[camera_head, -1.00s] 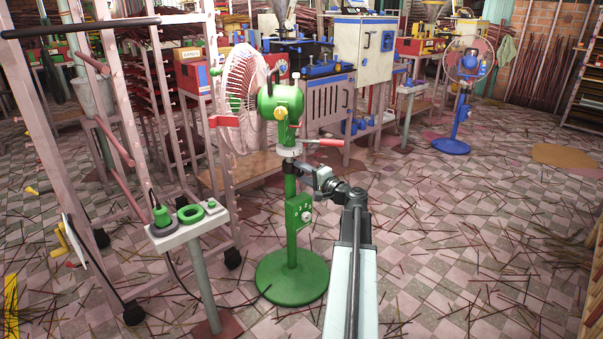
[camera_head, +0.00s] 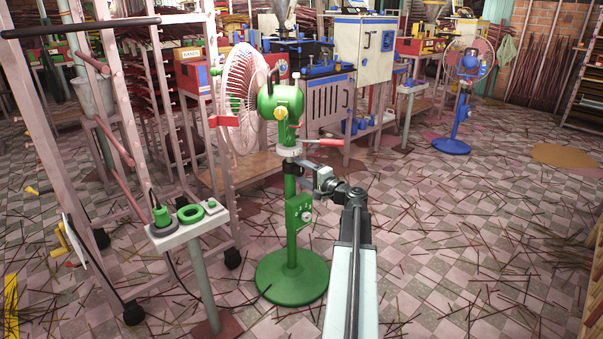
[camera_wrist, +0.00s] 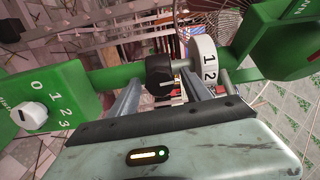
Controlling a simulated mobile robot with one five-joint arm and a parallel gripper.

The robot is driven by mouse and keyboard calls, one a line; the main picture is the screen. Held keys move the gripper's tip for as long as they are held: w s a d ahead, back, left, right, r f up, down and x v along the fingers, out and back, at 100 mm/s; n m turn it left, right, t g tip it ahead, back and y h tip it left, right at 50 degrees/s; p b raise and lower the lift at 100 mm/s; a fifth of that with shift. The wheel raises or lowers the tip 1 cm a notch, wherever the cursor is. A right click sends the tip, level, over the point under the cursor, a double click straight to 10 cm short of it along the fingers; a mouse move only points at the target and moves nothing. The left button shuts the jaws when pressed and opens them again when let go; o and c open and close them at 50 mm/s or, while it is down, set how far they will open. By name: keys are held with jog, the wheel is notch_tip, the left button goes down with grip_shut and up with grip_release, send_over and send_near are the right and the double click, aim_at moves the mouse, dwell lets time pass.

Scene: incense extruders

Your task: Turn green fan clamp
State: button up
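The green fan (camera_head: 281,103) stands upright on a round green base in the middle of the head view. Its clamp is a black knob (camera_wrist: 160,73) on the green pole, beside a white ring marked 1 and 2 (camera_wrist: 206,62). In the head view the clamp area lies just below the grey collar (camera_head: 289,150) and is partly hidden by my gripper (camera_head: 309,171). In the wrist view my gripper (camera_wrist: 160,82) has its two fingers apart, one on each side of the black knob. I cannot see firm contact with it.
A red-tipped handle (camera_head: 329,142) sticks out right, just above my gripper. A green control box (camera_head: 299,210) with a white dial sits lower on the pole. A stand with green buttons (camera_head: 188,222) and a rack are left. Floor on the right is mostly clear, with scattered sticks.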

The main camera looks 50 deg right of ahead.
jog(key=s, duration=0.7)
jog(key=shift+s+a, duration=0.25)
jog(key=shift+s, duration=0.15)
